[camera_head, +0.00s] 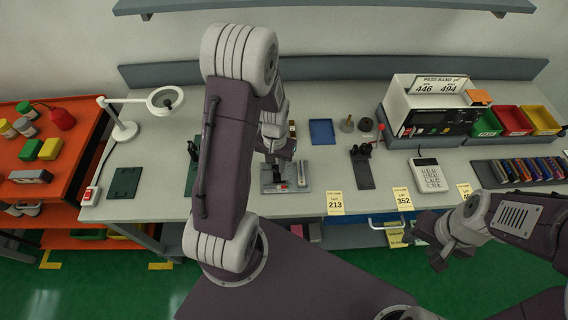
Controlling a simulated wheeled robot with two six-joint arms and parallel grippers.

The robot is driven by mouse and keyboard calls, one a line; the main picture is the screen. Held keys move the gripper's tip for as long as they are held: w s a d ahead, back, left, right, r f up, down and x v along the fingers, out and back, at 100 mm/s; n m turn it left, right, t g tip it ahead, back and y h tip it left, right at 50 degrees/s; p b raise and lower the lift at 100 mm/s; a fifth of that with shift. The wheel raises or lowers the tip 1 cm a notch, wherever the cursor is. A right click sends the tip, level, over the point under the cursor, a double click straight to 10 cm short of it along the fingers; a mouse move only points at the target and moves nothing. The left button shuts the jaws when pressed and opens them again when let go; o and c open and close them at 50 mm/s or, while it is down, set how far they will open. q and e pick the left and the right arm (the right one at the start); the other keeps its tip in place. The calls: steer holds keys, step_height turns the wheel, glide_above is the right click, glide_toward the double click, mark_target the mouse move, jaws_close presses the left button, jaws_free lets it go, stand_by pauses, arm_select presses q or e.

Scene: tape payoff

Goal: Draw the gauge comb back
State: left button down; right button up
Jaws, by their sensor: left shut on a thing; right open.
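A grey fixture (302,184) with a dark slot and a small red part stands near the front middle of the bench. My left gripper (281,157) reaches down over this fixture and is shut on a part at it, which I take to be the gauge comb. The jaws and my arm hide most of that part, so I cannot tell how far it sits in the fixture. My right gripper (433,243) is open and empty, in front of the bench's front edge at the right.
A lamp (124,130) stands left.

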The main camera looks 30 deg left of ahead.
mark_target(275, 167)
arm_select(q)
steer(key=c, duration=1.5)
jaws_free()
steer(key=o, duration=0.3)
steer(key=shift+a, duration=0.25)
steer(key=shift+r, duration=0.25)
step_height(275, 167, up, 8)
steer(key=shift+r, duration=0.25)
steer(key=shift+s, duration=0.1)
